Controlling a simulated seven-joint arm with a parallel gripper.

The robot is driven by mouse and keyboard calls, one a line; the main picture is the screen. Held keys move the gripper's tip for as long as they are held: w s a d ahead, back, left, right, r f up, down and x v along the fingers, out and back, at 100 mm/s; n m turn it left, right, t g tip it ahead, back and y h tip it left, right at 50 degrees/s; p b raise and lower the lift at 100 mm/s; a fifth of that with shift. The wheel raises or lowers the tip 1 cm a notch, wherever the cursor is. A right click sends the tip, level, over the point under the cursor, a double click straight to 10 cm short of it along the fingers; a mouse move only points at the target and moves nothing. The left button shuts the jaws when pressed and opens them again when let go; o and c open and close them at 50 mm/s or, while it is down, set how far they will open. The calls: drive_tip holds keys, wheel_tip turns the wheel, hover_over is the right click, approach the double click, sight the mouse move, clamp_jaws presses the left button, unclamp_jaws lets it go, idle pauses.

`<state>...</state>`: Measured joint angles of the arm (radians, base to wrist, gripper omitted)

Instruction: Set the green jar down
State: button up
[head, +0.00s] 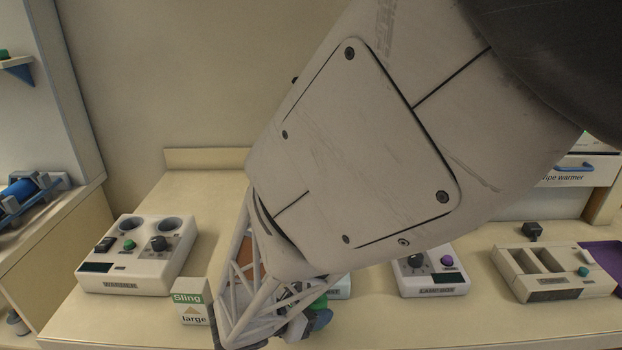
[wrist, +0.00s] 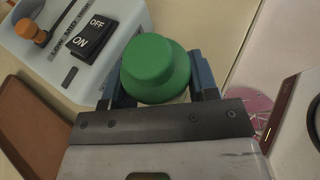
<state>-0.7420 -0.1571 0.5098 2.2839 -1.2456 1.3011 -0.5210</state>
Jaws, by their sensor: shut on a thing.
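The green jar (wrist: 155,68) shows in the wrist view as a round green lid with a narrower raised top; its pale body below is mostly hidden. My gripper (wrist: 157,88) is shut on it, with one blue finger on each side. In the head view, a small part of the green jar (head: 319,303) shows beside my gripper (head: 312,320), low in the picture. My own arm covers most of that area. I cannot tell whether the jar touches the counter.
A white device with an ON/OFF switch (wrist: 82,58) is close to the jar, and a brown tray (wrist: 28,130) lies left. In the head view, a Sling box (head: 194,302) and a two-well device (head: 135,255) stand left. A knobbed device (head: 434,275) and a slotted device (head: 553,275) stand right.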

drive_tip(key=shift+f, duration=0.65)
drive_tip(key=shift+f, duration=0.1)
drive_tip(key=o, duration=1)
drive_tip(key=shift+v, duration=1.2)
drive_tip(key=v, duration=0.2)
drive_tip(key=shift+a+r, duration=0.2)
wheel_tip(320, 180, up, 7)
drive_tip(key=shift+s, duration=0.15)
